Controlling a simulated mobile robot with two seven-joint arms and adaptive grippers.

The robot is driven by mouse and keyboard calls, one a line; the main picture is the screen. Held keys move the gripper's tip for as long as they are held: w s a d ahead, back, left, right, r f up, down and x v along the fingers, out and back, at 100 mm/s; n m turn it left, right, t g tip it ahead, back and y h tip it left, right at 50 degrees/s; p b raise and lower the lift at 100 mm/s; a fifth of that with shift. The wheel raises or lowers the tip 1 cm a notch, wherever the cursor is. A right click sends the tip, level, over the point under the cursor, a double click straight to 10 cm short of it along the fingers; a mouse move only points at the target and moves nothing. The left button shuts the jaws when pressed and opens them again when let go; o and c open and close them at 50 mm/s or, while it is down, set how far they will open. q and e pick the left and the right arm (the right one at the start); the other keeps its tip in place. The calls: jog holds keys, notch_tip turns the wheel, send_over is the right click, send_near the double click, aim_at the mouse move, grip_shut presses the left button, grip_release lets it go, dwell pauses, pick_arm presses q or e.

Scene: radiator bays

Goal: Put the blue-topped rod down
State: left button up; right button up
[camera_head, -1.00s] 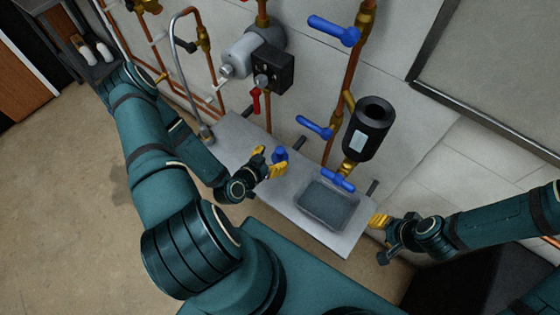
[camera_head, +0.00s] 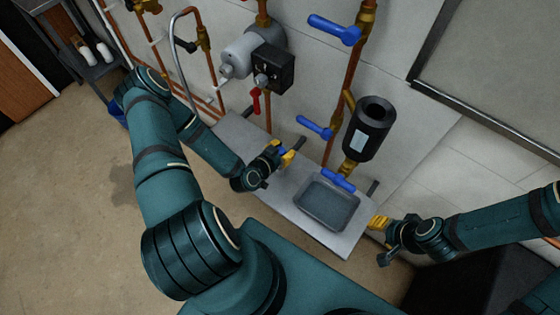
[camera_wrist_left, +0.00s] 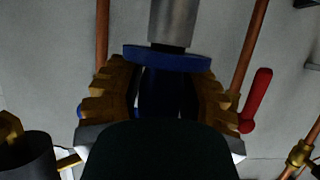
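The blue-topped rod (camera_head: 283,153) shows in the head view only as a bit of blue between the yellow fingers of my left gripper (camera_head: 281,152), over the grey shelf (camera_head: 236,134). In the left wrist view the rod's blue collar (camera_wrist_left: 165,58) and grey shaft (camera_wrist_left: 174,22) show past the fingertips. The fingers close on both sides of its blue top. The rod's lower end is hidden in the head view, so I cannot tell whether it touches the shelf. My right gripper (camera_head: 379,223) is beside the shelf's right end; its finger gap is unclear.
A grey tray (camera_head: 327,204) sits on the right part of the shelf. Behind stand copper pipes, blue valve handles (camera_head: 315,128), a black canister (camera_head: 369,128), a red handle (camera_head: 255,102) and a dark peg (camera_head: 298,144). The shelf's left part is bare.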

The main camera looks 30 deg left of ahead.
pick_arm(q)
grip_shut()
